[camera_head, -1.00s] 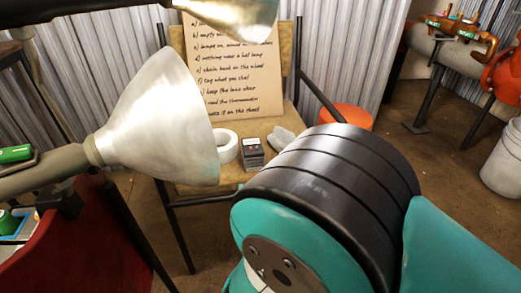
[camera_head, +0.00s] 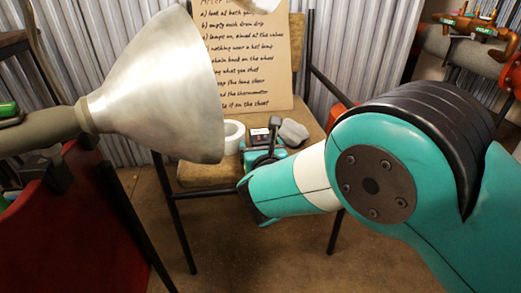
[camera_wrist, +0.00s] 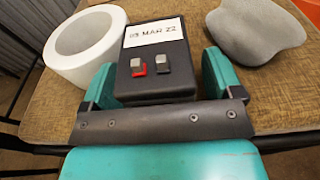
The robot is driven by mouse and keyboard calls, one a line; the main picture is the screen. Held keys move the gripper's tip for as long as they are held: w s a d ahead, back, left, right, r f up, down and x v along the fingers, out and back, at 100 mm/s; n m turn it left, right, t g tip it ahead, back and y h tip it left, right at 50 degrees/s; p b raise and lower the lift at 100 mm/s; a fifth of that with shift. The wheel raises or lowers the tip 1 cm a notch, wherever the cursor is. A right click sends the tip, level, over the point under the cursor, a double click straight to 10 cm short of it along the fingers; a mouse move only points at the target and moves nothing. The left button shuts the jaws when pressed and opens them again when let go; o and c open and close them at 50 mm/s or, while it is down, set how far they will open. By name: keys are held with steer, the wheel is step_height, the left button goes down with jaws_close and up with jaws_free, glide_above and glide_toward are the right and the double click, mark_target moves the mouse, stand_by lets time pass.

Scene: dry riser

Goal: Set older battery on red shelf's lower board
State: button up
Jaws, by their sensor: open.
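A dark battery (camera_head: 260,136) with two terminals, one with a red mark, sits on a brown chair seat (camera_head: 200,175). In the wrist view, the battery (camera_wrist: 152,60) has a white label that seems to read "03 MAR 22". No second battery is clear, so I cannot compare ages. My gripper (camera_head: 265,152) is over the front of the seat. In the wrist view, my gripper (camera_wrist: 160,75) is open, with one teal finger on each side of the battery's near part. Contact cannot be told. No red shelf or lower board is clearly recognisable.
A white tape roll (camera_wrist: 85,45) stands left of the battery and a grey stone-like lump (camera_wrist: 256,32) right of it. A handwritten card (camera_head: 245,60) leans behind. A large metal lamp shade (camera_head: 160,95) and a dark red panel (camera_head: 65,235) fill the left.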

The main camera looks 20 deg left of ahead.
steer(key=shift+c, duration=0.4)
steer(key=shift+r, duration=0.1)
jaws_close()
